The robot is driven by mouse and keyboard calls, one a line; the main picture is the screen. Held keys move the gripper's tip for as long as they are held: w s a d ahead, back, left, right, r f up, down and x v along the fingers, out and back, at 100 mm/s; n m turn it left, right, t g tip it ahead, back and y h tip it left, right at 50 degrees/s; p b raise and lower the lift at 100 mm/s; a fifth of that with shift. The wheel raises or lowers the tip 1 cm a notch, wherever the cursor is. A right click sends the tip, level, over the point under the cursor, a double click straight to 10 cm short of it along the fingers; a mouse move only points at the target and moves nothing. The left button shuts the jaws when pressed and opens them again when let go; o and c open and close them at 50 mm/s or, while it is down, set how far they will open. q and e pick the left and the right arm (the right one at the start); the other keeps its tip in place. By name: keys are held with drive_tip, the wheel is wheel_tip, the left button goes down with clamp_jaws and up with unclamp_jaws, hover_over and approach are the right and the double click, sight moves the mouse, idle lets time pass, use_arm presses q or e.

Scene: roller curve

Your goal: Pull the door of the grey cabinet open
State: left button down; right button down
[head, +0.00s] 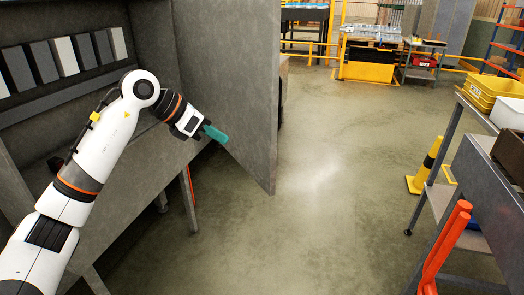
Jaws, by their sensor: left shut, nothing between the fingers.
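The grey cabinet (70,98) stands at the left, with its inside showing. Its grey door (232,65) stands swung out on the cabinet's right side, its inner face turned towards me. My left gripper (216,134), with teal fingers, is shut and empty. It appears in front of the lower part of the door's inner face; whether it touches the door I cannot tell. The door's handle is not visible. My right gripper is out of view.
Several grey and white binder-like boxes (62,56) stand on the cabinet's shelf. At the right is a metal table (486,190) with yellow bins (492,90), and a yellow-black post (428,165) stands beside it. Orange tubes (444,245) stand at lower right. The middle floor is clear.

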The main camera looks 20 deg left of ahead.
use_arm(q)
drive_tip(key=p, duration=0.4)
approach(266, 152)
drive_tip(key=shift+y, duration=0.4)
drive_tip(key=x, duration=0.5)
drive_tip(key=shift+s+d, duration=0.1)
drive_tip(key=shift+s, duration=0.25)
drive_tip(key=shift+w+d+f, duration=0.2)
drive_tip(key=shift+w+d, duration=0.2)
drive_tip(key=shift+w, duration=0.05)
